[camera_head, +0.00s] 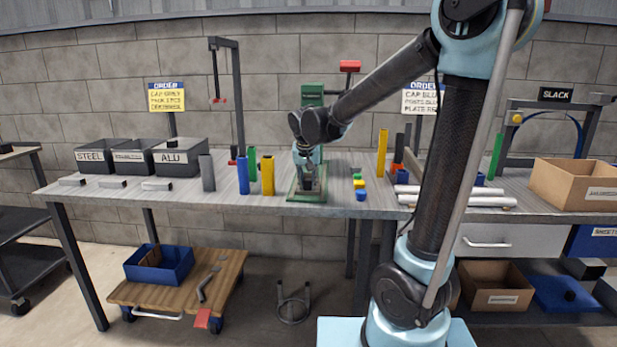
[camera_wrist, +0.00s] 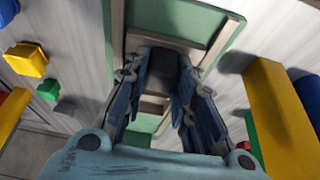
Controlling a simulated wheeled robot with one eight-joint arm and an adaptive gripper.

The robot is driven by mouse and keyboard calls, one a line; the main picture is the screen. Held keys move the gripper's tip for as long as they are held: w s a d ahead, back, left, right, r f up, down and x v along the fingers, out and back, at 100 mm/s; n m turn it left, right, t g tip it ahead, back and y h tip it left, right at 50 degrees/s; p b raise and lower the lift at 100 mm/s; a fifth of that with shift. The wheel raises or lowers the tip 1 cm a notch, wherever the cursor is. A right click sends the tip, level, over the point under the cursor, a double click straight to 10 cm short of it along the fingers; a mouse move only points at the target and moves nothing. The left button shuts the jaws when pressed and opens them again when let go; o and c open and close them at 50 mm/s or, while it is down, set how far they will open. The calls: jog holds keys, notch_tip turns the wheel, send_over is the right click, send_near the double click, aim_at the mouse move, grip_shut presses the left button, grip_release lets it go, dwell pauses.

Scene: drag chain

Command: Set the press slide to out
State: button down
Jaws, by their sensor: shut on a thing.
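The green press (camera_head: 312,94) stands on the table, and its green base (camera_head: 293,195) rests on the tabletop. My gripper (camera_head: 309,185) reaches down at the front of the press, low over the base. In the wrist view my gripper (camera_wrist: 168,92) has its two blue-grey fingers on either side of a dark grey block (camera_wrist: 165,65), which looks to be the handle of the press slide. The fingers are shut on it. A pale channel with green borders (camera_wrist: 197,20) lies below and around it. How far the slide is out cannot be told; my arm and fingers hide part of it.
Blue (camera_head: 243,174) and yellow (camera_head: 268,175) posts stand close left of the press. Small coloured caps (camera_head: 361,195) and a tall yellow post (camera_head: 382,152) stand to its right. Grey bins (camera_head: 180,158) are farther left.

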aim_at(308, 191)
jog(key=shift+s, duration=1.5)
jog(key=shift+s+f, duration=0.1)
jog(key=c, duration=1.3)
grip_release()
jog(key=shift+r, duration=0.2)
jog(key=v, duration=1.1)
jog(key=shift+s+r, duration=0.15)
jog(key=shift+r, duration=0.15)
